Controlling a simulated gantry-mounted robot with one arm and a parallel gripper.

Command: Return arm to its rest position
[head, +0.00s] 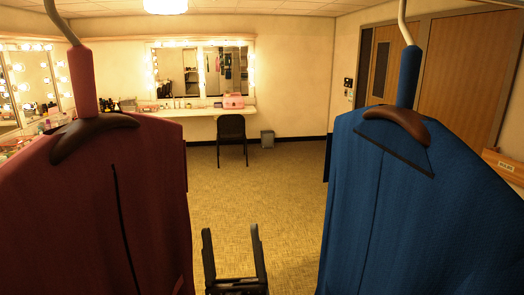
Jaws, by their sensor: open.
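My gripper (233,250) shows at the bottom middle of the head view, its two dark fingers pointing up and spread apart. Nothing is between the fingers. It stands in the gap between a red garment (150,215) on the left and a blue garment (400,215) on the right, apart from both in the picture. The rest of my arm is below the frame.
The garments hang on hangers close by on both sides. Open carpet (270,195) lies between them.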

